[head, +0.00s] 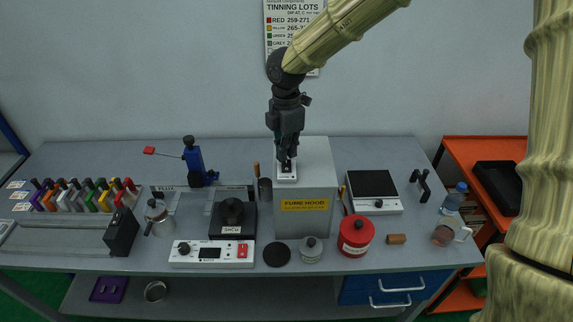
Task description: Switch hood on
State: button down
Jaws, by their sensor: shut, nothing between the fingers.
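The fume hood (318,182) is a grey box with a yellow "FUME HOOD" label (304,205) on its front, standing at the middle of the bench. A small white switch plate (288,178) sits at the upper left of its front. My gripper (287,165) points down at this plate, shut and empty, with its fingertips at or just above it. The fingers hide most of the switch itself. I cannot tell whether they touch it or which way the switch is set.
A white control unit (212,254), a black disc (277,254), a small grey pot (311,249) and a red canister (356,235) stand along the front. A blue press (195,160) stands left and a scale (373,190) right. An orange shelf (470,155) is beyond the bench's right end.

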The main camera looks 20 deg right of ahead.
aim_at(287, 162)
jog(key=shift+f+b, duration=0.4)
jog(key=shift+f, duration=0.45)
dwell(0.6)
jog(key=shift+s, duration=0.1)
jog(key=shift+r+p, duration=2.7)
jog(key=shift+r, duration=0.85)
jog(key=shift+f, duration=0.1)
